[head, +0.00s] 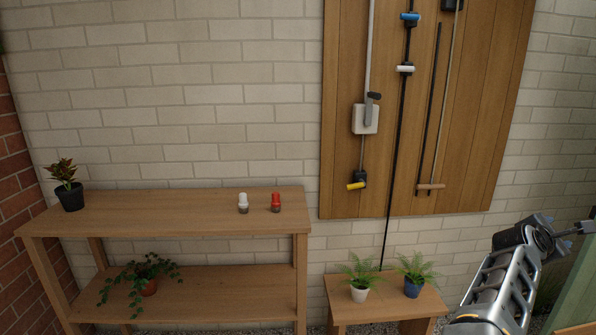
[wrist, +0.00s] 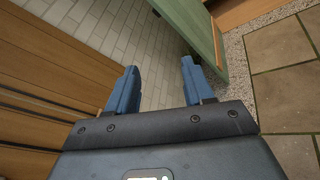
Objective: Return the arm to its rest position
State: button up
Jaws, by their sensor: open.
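My gripper (wrist: 160,84) shows in the wrist view with its two blue fingers spread apart and nothing between them. Behind the fingers are pale brick wall, part of a green-sided wooden piece and a strip of gravel. In the head view my arm rises at the lower right and reaches toward the right edge. The fingertips are not clearly visible in the head view.
A wooden shelf unit (head: 170,213) stands left, bearing a dark-potted plant (head: 70,196), a white shaker (head: 243,202) and a red one (head: 276,202). A trailing plant (head: 148,287) sits below. Two ferns (head: 359,294) stand on a low bench (head: 345,318). Tools hang on a wooden board (head: 480,130).

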jog(key=s+n+t+h, duration=0.3)
jog(key=s+n+t, duration=0.3)
jog(key=s+n, duration=1.3)
jog(key=s+a+f+n+t+y, duration=0.35)
jog(key=s+a+n+y, duration=0.45)
jog(key=a+n, duration=0.5)
jog(key=s+a+f+n+t+y, duration=0.3)
jog(key=s+a+f+n+y, duration=0.2)
jog(key=s+a+n, duration=0.8)
jog(key=s+a+r+n+g+y, duration=0.3)
jog(key=s+a+n+g+y, duration=0.1)
jog(key=s+a+n, duration=0.7)
jog(key=s+a, duration=0.1)
jog(key=s, duration=0.2)
jog(key=shift+a, duration=0.35)
jog(key=shift+c, duration=0.2)
